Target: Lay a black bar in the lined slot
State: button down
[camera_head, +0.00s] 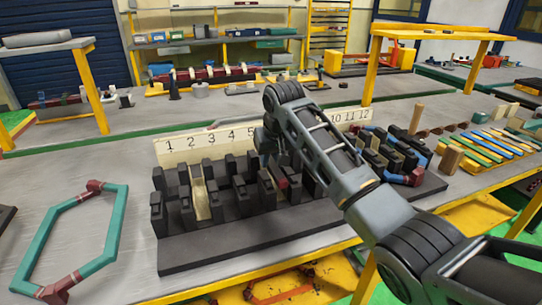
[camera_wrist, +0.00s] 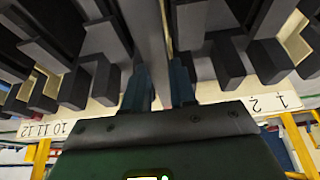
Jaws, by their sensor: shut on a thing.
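The dark slotted block (camera_head: 235,240) stands on the table in the head view, with upright black teeth. A slot near its left end has a pale yellow liner (camera_head: 201,200). A pale liner (camera_wrist: 186,22) also shows in the wrist view, just right of the bar. My gripper (camera_wrist: 160,88) is shut on a black bar (camera_wrist: 150,40), which extends away from the fingers between the teeth. I cannot tell whether the bar touches the slot. In the head view my arm hides the fingers and most of the bar.
A number board (camera_head: 200,143) stands behind the block. A teal and red hexagonal coil (camera_head: 108,240) lies at left. Coloured strips (camera_head: 490,145) and wooden blocks (camera_head: 450,160) sit at right. Dark and blue pieces (camera_head: 400,155) crowd the block's right end. Bare table lies between coil and block.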

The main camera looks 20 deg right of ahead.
jog(key=shift+f, duration=0.8)
jog(key=c, duration=0.8)
grip_release()
jog(key=shift+r+p, duration=0.8)
jog(key=shift+r, duration=0.05)
notch_tip(320, 180, up, 5)
jog(key=p, duration=0.4)
jog(key=shift+r, duration=1.2)
notch_tip(320, 180, up, 7)
jog(key=b, duration=0.1)
send_over(271, 162)
jog(key=s, duration=0.3)
jog(key=shift+s+r, duration=0.1)
